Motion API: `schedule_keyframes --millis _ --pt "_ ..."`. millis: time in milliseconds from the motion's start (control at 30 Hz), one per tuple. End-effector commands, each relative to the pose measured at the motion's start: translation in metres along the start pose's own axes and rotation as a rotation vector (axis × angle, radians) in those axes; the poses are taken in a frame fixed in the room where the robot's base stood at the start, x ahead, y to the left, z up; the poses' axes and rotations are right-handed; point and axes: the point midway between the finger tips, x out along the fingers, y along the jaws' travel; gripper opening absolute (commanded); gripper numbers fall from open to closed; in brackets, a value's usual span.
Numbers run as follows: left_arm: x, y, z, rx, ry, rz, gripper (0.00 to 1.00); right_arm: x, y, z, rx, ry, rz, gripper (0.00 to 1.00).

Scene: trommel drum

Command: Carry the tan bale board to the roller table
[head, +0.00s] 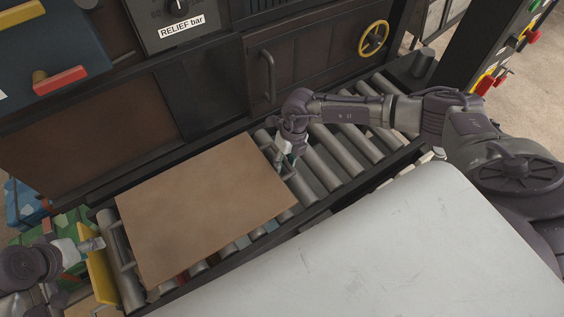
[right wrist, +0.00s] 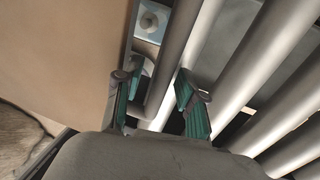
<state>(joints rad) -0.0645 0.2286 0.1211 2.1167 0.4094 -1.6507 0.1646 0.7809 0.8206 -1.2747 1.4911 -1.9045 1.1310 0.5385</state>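The tan bale board (head: 205,205) lies flat over the rollers of the roller table (head: 335,155). A grey metal handle (head: 268,150) shows at its right end and another (head: 122,250) at its left end. My right gripper (head: 289,160) is low over the rollers beside the board's right end. In the right wrist view its two teal-padded fingers (right wrist: 155,100) are apart, with the board (right wrist: 60,50) to the left. My left gripper (head: 97,243) is near the left handle, just off the board's left edge. Its finger gap is too small to make out.
A dark machine with a door and yellow handwheel (head: 374,39) stands behind the rollers. A large pale grey surface (head: 400,255) fills the front right. A yellow part (head: 102,278) sits beside my left gripper. Bare rollers lie right of the board.

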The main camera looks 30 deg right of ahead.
Motion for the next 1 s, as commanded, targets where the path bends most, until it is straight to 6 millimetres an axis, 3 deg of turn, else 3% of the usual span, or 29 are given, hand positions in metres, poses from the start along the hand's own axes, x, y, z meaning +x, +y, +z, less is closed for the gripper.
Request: schedule_keyframes --millis 167,267,700,1000 --pt "-0.010 0.000 0.000 0.001 -0.001 0.001 0.40 -0.005 0.000 0.001 0.000 -0.001 0.000 0.40" --pt "-0.010 0.000 0.000 0.000 -0.001 0.001 0.40 -0.017 0.000 0.001 0.000 -0.004 0.000 0.40" --pt "-0.010 0.000 0.000 0.001 -0.001 0.001 0.40 -0.103 0.000 0.001 -0.001 -0.003 0.000 0.40" --pt "-0.010 0.000 0.000 0.001 -0.001 0.001 0.40 -0.120 0.000 0.000 0.000 0.001 -0.001 0.40"
